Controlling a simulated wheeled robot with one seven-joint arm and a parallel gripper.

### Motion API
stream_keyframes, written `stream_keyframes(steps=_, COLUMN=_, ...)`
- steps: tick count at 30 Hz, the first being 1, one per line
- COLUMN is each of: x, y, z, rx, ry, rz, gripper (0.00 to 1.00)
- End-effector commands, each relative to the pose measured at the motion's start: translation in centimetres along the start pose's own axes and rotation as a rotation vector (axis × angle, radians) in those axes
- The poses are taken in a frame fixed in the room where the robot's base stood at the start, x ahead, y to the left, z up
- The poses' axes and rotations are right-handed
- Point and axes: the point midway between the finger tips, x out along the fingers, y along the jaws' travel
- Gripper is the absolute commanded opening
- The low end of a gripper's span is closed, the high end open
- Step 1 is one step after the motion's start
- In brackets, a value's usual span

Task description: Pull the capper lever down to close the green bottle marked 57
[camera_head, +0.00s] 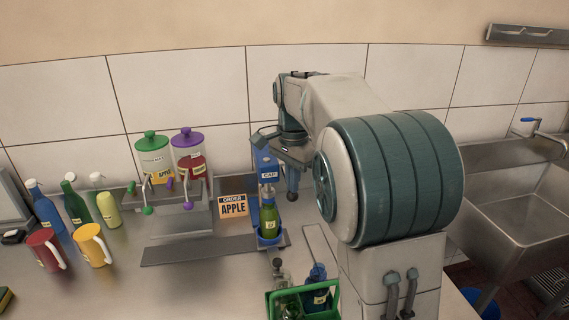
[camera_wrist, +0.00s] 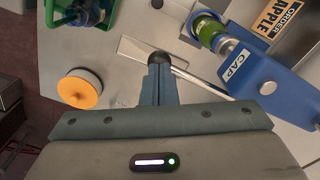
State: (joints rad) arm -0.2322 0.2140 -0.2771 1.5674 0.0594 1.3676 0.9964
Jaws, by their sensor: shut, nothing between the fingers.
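The blue capper (camera_head: 262,155) with a CAP plate stands at mid-counter. The green bottle (camera_head: 270,222) is upright in it, under the capping head; its label is too small to read. In the wrist view the capper (camera_wrist: 270,82) is at the right, with the green bottle (camera_wrist: 208,27) beyond its head. The lever (camera_wrist: 196,83) is a thin metal rod running from the capper to a black ball knob (camera_wrist: 160,56). My gripper (camera_head: 292,194) is shut and empty, pointing down right of the capper. In the wrist view its fingertips (camera_wrist: 160,66) overlap the knob; contact is unclear.
An ORDER APPLE sign (camera_head: 233,206) stands left of the capper. A green crate (camera_head: 300,296) with bottles sits in front. Two dispensers (camera_head: 188,150), several bottles and two mugs (camera_head: 92,246) are at the left. A sink (camera_head: 520,215) is at the right.

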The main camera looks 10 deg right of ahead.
Motion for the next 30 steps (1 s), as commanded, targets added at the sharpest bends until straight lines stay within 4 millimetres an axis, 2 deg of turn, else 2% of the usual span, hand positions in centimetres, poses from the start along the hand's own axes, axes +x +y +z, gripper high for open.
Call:
stream_keyframes(steps=7, x=0.4, y=0.0, z=0.0, rx=0.000, ry=-0.001, rz=0.002, gripper=0.00)
stream_keyframes(steps=17, x=2.0, y=-0.2, z=-0.1, rx=0.000, ry=-0.001, rz=0.001, gripper=0.00)
stream_keyframes(steps=30, x=1.4, y=-0.1, z=0.0, rx=0.000, ry=-0.001, rz=0.001, gripper=0.00)
